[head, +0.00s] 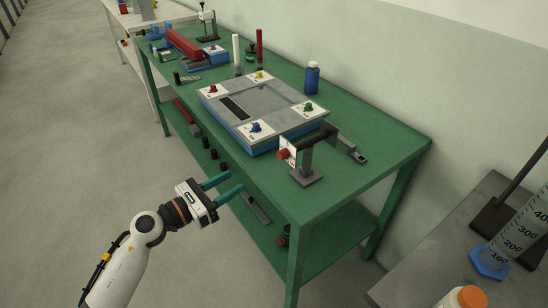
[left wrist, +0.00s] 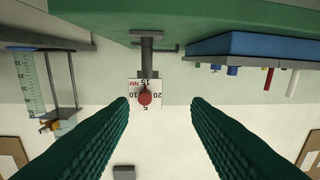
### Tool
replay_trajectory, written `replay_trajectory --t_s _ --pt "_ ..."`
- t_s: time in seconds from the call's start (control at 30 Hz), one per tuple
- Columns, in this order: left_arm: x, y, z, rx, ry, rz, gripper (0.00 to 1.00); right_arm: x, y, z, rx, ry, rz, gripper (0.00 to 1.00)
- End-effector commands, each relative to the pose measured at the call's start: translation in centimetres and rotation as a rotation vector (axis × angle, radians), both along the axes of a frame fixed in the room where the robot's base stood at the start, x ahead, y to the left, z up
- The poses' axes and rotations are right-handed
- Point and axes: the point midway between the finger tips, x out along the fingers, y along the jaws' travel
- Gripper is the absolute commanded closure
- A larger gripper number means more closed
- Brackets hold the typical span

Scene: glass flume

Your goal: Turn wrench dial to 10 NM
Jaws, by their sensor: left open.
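The wrench dial is a red knob (head: 283,154) on a small white plate (head: 292,146), at the end of a dark wrench on a grey stand (head: 306,165) at the near corner of the green table. In the left wrist view, the knob (left wrist: 145,97) sits on the plate (left wrist: 134,92), which is marked 5, 10, 15, 20 and NM and looks upside down. I cannot tell which number it points at. My left gripper (head: 236,181) is open and empty, short of the dial. In the left wrist view, the knob shows between its green fingers (left wrist: 160,101), left of centre.
A blue box with a grey top and several coloured knobs (head: 225,92) stands on the green table (head: 375,135) behind the wrench stand. A blue bottle (head: 312,78) is farther back. A grey bench (head: 400,285) with a graduated cylinder (head: 515,235) is at lower right. Open floor lies left.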

Motion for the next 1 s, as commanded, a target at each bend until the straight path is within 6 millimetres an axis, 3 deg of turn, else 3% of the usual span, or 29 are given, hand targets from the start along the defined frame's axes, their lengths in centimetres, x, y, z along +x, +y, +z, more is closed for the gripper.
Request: replay_trajectory --t_s 0.07,0.2,0.7,1.0 --pt "-0.7 -0.8 2.2 0.119 -0.130 -0.044 0.56 -0.5 -0.1 0.0 -0.002 0.008 0.000 0.64" --pt "-0.8 -1.7 3.4 0.200 -0.216 -0.068 0.56 -0.7 -0.3 0.2 -0.004 0.012 0.001 0.64" --pt "4.5 -9.0 3.5 0.197 -0.213 -0.067 0.56 0.2 -0.3 2.1 -0.004 -0.003 0.002 0.64" --pt "5.9 -10.9 3.3 0.199 -0.213 -0.065 0.56 0.2 -0.3 2.3 -0.003 -0.004 0.002 0.64"
